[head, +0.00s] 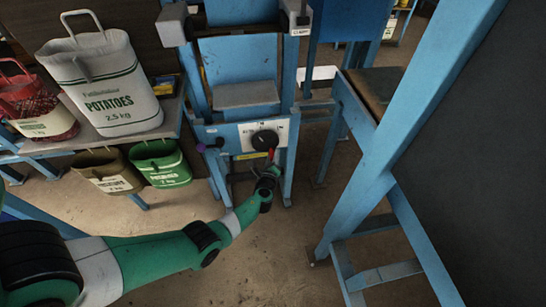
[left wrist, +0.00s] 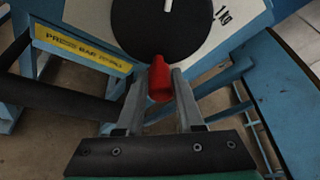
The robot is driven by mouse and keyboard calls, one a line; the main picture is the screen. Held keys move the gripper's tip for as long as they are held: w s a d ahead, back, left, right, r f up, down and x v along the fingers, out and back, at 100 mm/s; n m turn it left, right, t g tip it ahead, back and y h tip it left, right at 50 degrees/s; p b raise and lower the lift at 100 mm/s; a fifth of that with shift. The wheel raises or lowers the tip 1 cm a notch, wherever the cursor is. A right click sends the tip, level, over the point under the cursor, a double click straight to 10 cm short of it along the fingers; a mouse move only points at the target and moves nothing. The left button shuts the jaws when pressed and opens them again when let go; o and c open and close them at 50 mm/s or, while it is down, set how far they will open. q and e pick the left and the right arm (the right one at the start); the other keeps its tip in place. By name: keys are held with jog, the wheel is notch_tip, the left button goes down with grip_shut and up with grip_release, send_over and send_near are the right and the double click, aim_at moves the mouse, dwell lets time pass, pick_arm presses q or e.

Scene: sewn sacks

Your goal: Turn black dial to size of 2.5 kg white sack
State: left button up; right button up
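The white sack (head: 112,92) stands on the table at the left in the head view, printed "POTATOES 2.5 kg". The black dial (head: 264,140) sits on a white plate (head: 245,138) on the front of the blue machine. In the left wrist view the dial (left wrist: 158,28) carries a white mark (left wrist: 168,6) near the top edge, with "1 KG" printed to its right. My left gripper (head: 270,166) is just below the dial. Its fingers (left wrist: 160,84) stand apart, with a red piece (left wrist: 159,80) between their tips; I cannot tell whether they touch it. My right gripper is not in view.
A red mesh bag (head: 28,98), a brown sack (head: 105,175) and a green sack (head: 160,165) are at the left. A blue frame post (head: 385,165) stands at the right. A yellow label (left wrist: 82,49) is on the machine.

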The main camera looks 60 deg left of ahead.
pick_arm(q)
grip_shut()
jog(key=shift+f, duration=0.1)
jog(key=b, duration=0.1)
jog(key=n+t+b, duration=0.1)
jog(key=b, duration=0.1)
jog(key=shift+w+f, duration=0.2)
jog(key=shift+w, duration=0.05)
jog(key=shift+w+d+r+n+t+b, duration=0.15)
jog(key=shift+r+n+t+b, duration=0.2)
jog(key=shift+r+n, duration=0.35)
jog(key=shift+n, duration=0.3)
jog(key=shift+w+r+y, duration=0.1)
jog(key=shift+y, duration=0.2)
